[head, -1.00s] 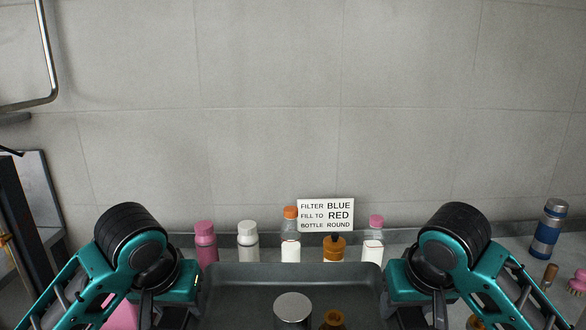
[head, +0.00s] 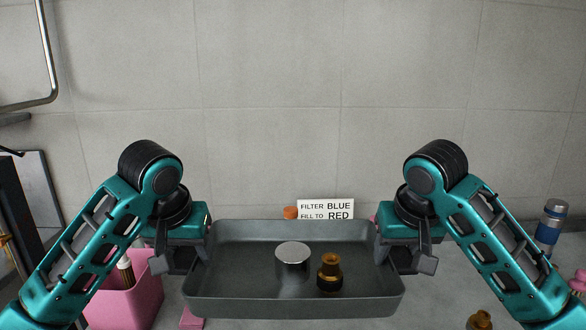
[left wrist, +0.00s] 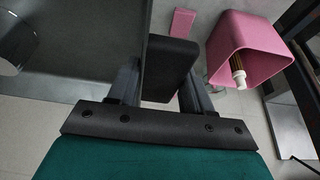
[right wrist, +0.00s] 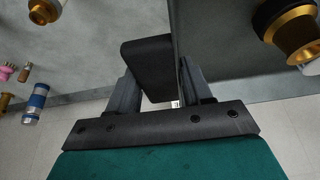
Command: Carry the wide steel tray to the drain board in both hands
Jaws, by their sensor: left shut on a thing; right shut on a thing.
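The wide steel tray (head: 225,302) is dark grey, with a raised rim, and looks roughly level in the head view. My left gripper (head: 190,258) is shut on its left handle, a black block (left wrist: 170,68) between the fingers in the left wrist view. My right gripper (head: 402,258) is shut on its right handle, a similar block (right wrist: 150,65) in the right wrist view. In the tray stand a shiny steel cylinder (head: 293,263) and a brass-coloured fitting with a dark base (head: 329,273). I cannot make out the drain board.
A pink bin (head: 125,300) with a brush stands below left. A sign (head: 326,209) and an orange cap (head: 290,212) show behind the tray. A blue-and-silver bottle (head: 551,225) and a pink item (head: 577,287) are at right. The grey wall is behind.

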